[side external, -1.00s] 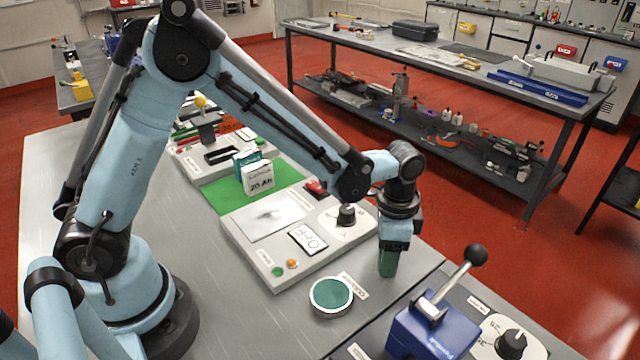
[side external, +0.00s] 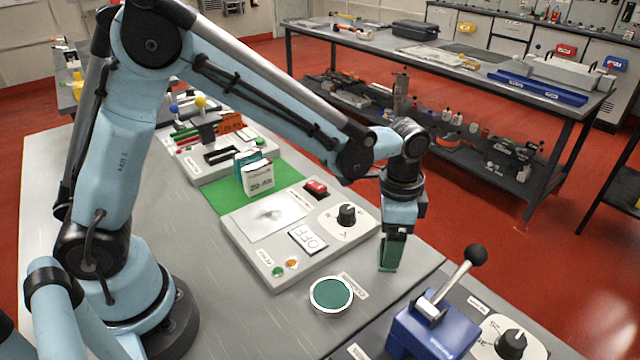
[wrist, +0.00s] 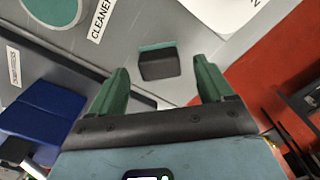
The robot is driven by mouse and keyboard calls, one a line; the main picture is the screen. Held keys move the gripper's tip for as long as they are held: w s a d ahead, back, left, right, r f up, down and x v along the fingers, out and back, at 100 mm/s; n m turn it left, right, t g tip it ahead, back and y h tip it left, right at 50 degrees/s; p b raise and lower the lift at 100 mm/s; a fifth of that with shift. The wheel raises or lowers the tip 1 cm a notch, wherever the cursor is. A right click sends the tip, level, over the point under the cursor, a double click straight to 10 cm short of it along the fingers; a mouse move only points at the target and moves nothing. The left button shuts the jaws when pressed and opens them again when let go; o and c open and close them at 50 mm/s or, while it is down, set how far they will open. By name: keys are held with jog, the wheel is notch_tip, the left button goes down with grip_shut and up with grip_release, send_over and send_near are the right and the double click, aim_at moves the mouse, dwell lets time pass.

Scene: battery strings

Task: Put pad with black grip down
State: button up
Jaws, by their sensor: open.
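The pad with the black grip (wrist: 159,65) shows in the wrist view as a small black block with a teal strip along its far edge. It rests on the grey table, in line with the gap between my two green fingers. My gripper (wrist: 160,80) is open, with a finger on either side of the pad in the picture and space beside it. In the side view my gripper (side external: 389,264) points down low over the table, right of the round green cleaner dish (side external: 332,294). The pad is not clearly distinguishable there.
A grey control panel (side external: 262,262) with an OFF sign and knob stands left of my gripper. A blue device (side external: 432,330) with a black ball lever stands in front to the right. The table's right edge is close, with red floor (side external: 500,240) beyond.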

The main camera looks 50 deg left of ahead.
notch_tip(320, 180, up, 8)
jog(key=s+a+r+n+t, duration=0.2)
jog(key=s+a+n+t, duration=0.5)
jog(key=s+a+n, duration=0.2)
jog(key=shift+s+a+r, duration=0.15)
jog(key=shift+s+a, duration=0.9)
jog(key=shift+a, duration=0.95)
jog(key=shift+o, duration=0.4)
